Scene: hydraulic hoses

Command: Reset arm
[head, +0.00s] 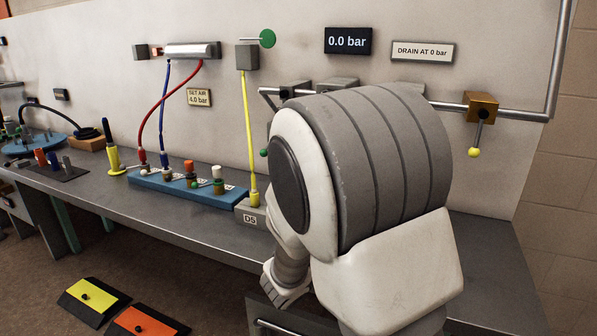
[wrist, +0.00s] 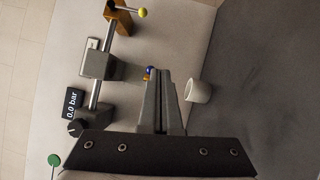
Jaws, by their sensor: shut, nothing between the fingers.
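My arm (head: 370,180) fills the middle right of the head view, in front of the bench and wall panel. My gripper (wrist: 160,76) shows in the wrist view with its two grey fingers together and nothing held between them. A small blue and orange part (wrist: 150,73) shows just beside the fingertips; whether it is touched cannot be told. A white cup (wrist: 198,91) stands to the right of the fingers. In the head view the arm hides the gripper's surroundings.
A blue manifold (head: 190,188) with red and blue hoses and a yellow hose (head: 249,130) stand left of my arm. A pipe with a yellow-knobbed valve (head: 481,108) runs along the wall at right. The gauge (head: 348,41) reads 0.0 bar. Floor pedals (head: 93,297) lie at lower left.

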